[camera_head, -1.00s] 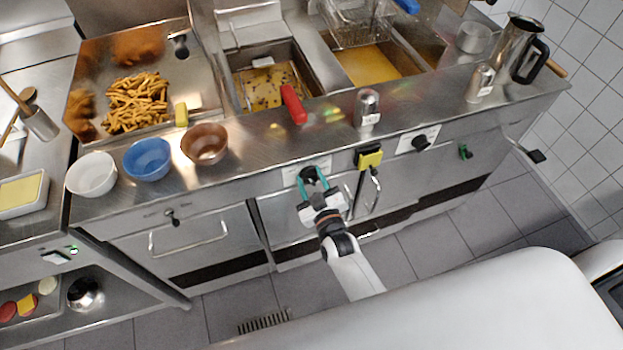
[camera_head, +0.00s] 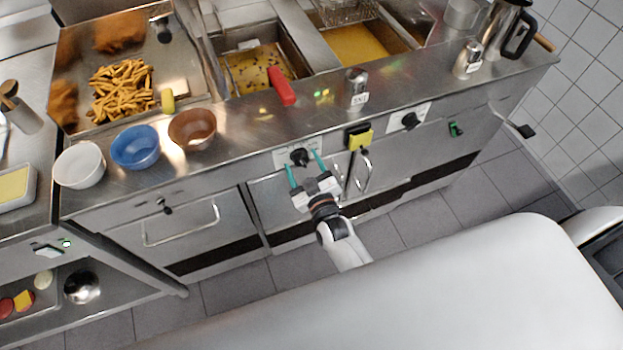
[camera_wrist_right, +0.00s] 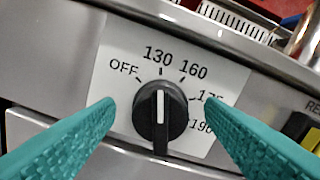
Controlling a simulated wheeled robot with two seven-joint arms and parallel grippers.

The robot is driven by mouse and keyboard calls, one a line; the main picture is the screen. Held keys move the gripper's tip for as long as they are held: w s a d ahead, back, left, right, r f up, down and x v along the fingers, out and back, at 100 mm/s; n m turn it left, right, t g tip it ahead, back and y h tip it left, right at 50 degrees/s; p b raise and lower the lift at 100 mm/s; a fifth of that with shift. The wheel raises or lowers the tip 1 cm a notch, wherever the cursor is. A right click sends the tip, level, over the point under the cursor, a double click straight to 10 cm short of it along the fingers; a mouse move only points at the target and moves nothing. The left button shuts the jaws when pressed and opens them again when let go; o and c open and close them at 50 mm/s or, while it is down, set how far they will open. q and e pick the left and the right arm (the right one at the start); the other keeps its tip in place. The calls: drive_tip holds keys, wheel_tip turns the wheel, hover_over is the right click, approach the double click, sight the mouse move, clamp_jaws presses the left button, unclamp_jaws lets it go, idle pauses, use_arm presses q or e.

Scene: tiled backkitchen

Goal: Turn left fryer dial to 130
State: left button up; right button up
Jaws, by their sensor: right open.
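The left fryer dial (camera_head: 300,157) is a black knob on a white plate on the counter's front panel. In the right wrist view the dial (camera_wrist_right: 160,117) has its white line pointing straight up at the 130 mark, between OFF and 160. My right gripper (camera_head: 302,160) is open, with its teal fingers on either side of the dial. In the wrist view the fingers (camera_wrist_right: 147,103) stand apart from the knob, with gaps on both sides. The right finger covers part of the plate near 175 and 190. My left gripper is out of view.
A second dial (camera_head: 410,121) sits farther right, past a yellow-and-black switch (camera_head: 358,138). A drawer handle (camera_head: 181,233) projects at lower left. Floor in front is free.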

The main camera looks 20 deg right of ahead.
drive_tip(key=s+b, duration=0.1)
drive_tip(key=s, duration=1)
drive_tip(key=shift+d, duration=0.2)
drive_tip(key=s+f+g+y, duration=0.1)
drive_tip(key=s+f+g, duration=0.4)
drive_tip(key=f, duration=0.8)
drive_tip(key=s+f+g, duration=0.4)
drive_tip(key=s+f, duration=0.2)
drive_tip(key=f, duration=0.6)
drive_tip(key=s+d+f+m+g, duration=0.1)
drive_tip(key=s+d+f+g, duration=0.3)
drive_tip(key=s, duration=0.6)
drive_tip(key=s+d+f+m+g+h, duration=0.1)
drive_tip(key=s+d+f+g, duration=0.3)
drive_tip(key=s+f, duration=0.5)
drive_tip(key=shift+s+d+h, duration=0.2)
drive_tip(key=shift+s+h, duration=0.1)
drive_tip(key=shift+s, duration=0.7)
